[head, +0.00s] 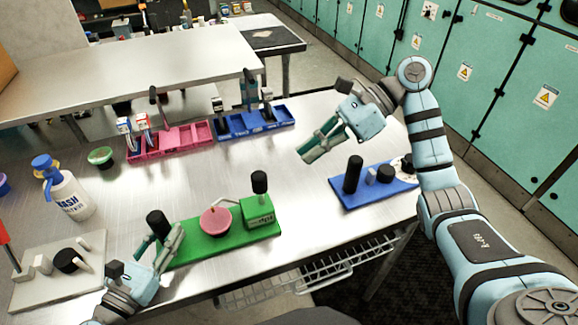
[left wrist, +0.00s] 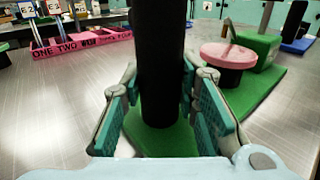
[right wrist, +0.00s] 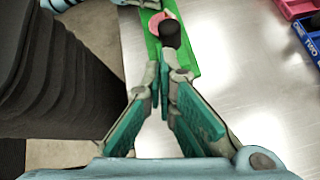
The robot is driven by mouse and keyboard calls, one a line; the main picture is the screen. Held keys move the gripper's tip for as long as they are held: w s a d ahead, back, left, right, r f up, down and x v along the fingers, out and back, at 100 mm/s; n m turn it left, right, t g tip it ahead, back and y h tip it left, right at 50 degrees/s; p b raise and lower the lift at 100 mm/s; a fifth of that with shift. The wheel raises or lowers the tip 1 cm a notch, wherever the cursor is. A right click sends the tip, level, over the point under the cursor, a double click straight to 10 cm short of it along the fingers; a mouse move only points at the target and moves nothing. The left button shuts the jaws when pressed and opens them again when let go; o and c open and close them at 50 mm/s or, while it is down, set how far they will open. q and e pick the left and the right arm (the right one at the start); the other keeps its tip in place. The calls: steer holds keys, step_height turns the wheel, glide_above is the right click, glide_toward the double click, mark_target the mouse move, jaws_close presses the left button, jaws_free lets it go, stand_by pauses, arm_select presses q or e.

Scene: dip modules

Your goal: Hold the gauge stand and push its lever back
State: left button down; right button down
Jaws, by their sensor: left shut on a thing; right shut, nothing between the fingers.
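The gauge stand is a green base (head: 190,248) with a black post (head: 157,221), a pink-topped dial (head: 215,221) and a green block (head: 258,212) carrying an upright lever with a black knob (head: 260,183). My left gripper (head: 160,243) is shut around the black post, at the base's left end. The post (left wrist: 161,70) stands between its fingers in the left wrist view. My right gripper (head: 303,158) is shut and empty, above the table, right of and behind the lever. In the right wrist view the lever's knob (right wrist: 170,33) lies just beyond the fingertips, apart from them.
A blue stand (head: 372,194) with black posts is at the right. Pink (head: 175,140) and blue (head: 255,122) bins stand at the back. A wash bottle (head: 70,195), a green bowl (head: 101,156) and a grey stand (head: 60,275) are at the left. The metal table is clear around the lever.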

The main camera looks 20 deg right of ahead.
mark_target(153, 217)
steer(key=shift+v, duration=1.95)
arm_select(q)
steer(key=c, duration=1.1)
jaws_free()
step_height(153, 217, up, 8)
steer(key=p, duration=0.7)
steer(key=shift+f, duration=0.2)
arm_select(e)
step_height(153, 217, up, 7)
